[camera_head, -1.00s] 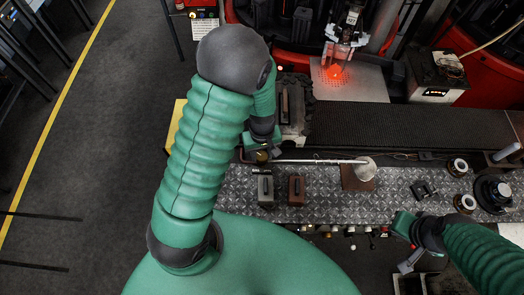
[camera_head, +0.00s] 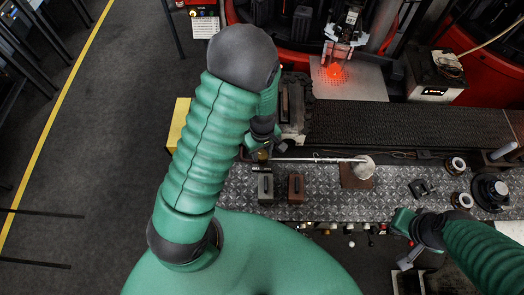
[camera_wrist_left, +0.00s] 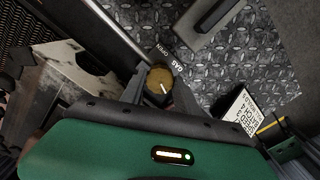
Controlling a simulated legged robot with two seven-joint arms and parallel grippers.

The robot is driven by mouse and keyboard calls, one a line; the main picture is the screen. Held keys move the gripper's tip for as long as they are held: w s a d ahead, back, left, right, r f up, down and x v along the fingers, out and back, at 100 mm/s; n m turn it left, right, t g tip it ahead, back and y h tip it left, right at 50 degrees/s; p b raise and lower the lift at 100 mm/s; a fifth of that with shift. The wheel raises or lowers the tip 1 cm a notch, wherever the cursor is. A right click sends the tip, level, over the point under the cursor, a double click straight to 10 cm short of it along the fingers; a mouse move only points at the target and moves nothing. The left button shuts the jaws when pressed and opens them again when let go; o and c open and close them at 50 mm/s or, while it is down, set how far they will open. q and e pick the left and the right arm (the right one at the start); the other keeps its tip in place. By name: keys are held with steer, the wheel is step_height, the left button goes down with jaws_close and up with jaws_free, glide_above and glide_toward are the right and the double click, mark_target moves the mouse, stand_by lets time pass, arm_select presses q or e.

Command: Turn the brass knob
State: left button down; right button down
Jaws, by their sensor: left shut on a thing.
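The brass knob (camera_wrist_left: 160,78) shows in the left wrist view as a round, dull gold disc with a short white mark on its lower right part. The words GAS and OPEN are printed beside it. My left gripper (camera_wrist_left: 158,88) is shut on the knob, with dark fingers on both sides of it. In the head view the knob (camera_head: 262,156) is small and partly covered by my left gripper (camera_head: 256,148), at the left end of a metal pipe (camera_head: 315,160). My right gripper (camera_head: 404,240) is at the bench's front edge, far from the knob; its fingers are unclear.
The diamond-plate bench (camera_head: 325,205) carries a grey block (camera_head: 265,188), a brown block (camera_head: 296,187) and a round pale disc (camera_head: 364,167) at the pipe's right end. A dark belt (camera_head: 410,125) runs behind. A printed sign (camera_wrist_left: 240,115) stands near my left gripper.

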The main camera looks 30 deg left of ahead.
mark_target(263, 153)
arm_select(q)
steer(key=c, duration=0.9)
jaws_free()
steer(key=shift+w, duration=0.1)
steer(key=shift+r, duration=0.1)
step_height(263, 153, up, 17)
steer(key=shift+f, duration=0.25)
